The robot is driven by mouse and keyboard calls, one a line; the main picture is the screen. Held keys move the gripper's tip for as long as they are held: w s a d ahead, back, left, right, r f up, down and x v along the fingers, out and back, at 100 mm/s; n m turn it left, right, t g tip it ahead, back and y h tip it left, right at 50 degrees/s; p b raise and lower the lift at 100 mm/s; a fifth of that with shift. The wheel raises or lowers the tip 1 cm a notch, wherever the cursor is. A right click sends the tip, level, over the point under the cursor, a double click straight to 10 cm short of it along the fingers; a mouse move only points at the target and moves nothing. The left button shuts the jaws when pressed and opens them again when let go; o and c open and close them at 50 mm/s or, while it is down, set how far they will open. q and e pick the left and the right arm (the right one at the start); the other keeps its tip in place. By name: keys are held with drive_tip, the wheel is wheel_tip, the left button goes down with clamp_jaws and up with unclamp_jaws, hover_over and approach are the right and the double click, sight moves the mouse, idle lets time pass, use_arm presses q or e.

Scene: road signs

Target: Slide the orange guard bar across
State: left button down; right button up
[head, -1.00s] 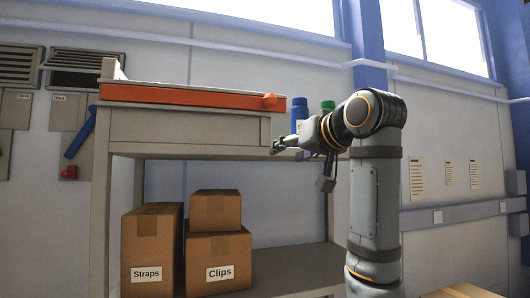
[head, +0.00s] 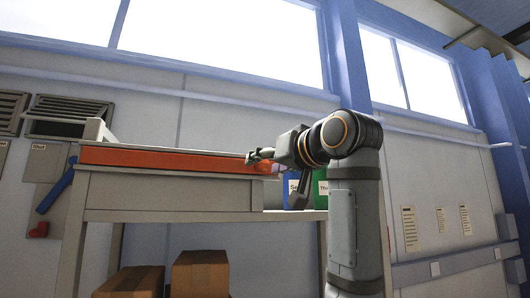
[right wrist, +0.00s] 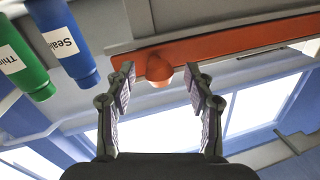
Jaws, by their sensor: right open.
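The orange guard bar (head: 165,161) runs along the front top edge of the grey bench. It also shows in the right wrist view (right wrist: 225,46), with a rounded orange knob (right wrist: 159,70) on it. My right gripper (head: 257,156) is at the bar's right end and partly covers the knob in the head view. In the right wrist view my right gripper (right wrist: 162,80) is open, with one fingertip on each side of the knob. A gap shows between the knob and each finger. My left gripper is not in view.
A blue bottle (right wrist: 68,48) and a green bottle (right wrist: 22,62) stand close to the bar's knob end. Cardboard boxes (head: 200,275) sit on the shelf below. A blue wall lever (head: 57,187) is left of the bench (head: 165,193).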

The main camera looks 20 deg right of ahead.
drive_tip(key=shift+w, duration=0.3)
drive_tip(key=shift+c, duration=0.6)
drive_tip(key=shift+w, duration=0.1)
clamp_jaws()
